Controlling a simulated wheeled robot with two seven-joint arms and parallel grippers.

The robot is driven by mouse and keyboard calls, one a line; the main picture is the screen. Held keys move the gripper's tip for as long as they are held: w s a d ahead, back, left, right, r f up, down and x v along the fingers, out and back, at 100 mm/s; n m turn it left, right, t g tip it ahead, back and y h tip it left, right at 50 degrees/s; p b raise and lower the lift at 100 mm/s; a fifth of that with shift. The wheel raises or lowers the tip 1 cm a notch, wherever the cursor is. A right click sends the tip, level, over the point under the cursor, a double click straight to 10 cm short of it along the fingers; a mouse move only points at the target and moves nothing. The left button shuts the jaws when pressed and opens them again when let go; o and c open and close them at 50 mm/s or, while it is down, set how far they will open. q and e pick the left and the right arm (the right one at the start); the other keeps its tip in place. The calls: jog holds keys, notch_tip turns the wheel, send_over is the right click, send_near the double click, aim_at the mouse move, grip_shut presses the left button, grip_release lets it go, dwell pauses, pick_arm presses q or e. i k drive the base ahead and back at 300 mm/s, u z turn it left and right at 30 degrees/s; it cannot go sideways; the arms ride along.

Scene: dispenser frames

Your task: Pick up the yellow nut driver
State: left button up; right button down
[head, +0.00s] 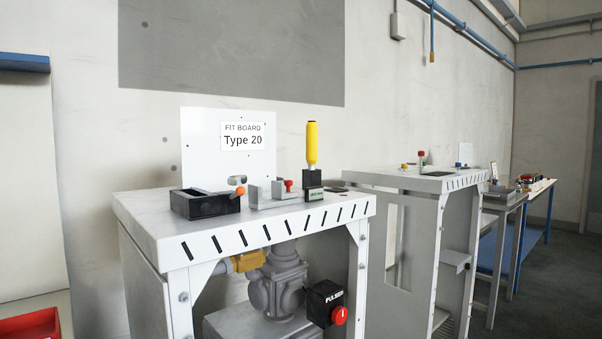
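The yellow nut driver (312,143) stands upright with its yellow handle up, near the right end of the white bench top. Its lower part is hidden in a dark holder (313,185) with a small green label on its base. Neither of my grippers shows in the head view.
The white bench (150,222) also carries a black open box (205,204), a grey bracket with a red knob (288,187) and a "Type 20" board (200,140). A black box with a red knob (325,303) hangs below. A second bench (400,180) stands right; a red bin (30,325) is lower left.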

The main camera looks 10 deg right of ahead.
aim_at(311, 126)
jog(key=z, duration=1.55)
jog(key=i, duration=0.85)
jog(key=u, duration=1.8)
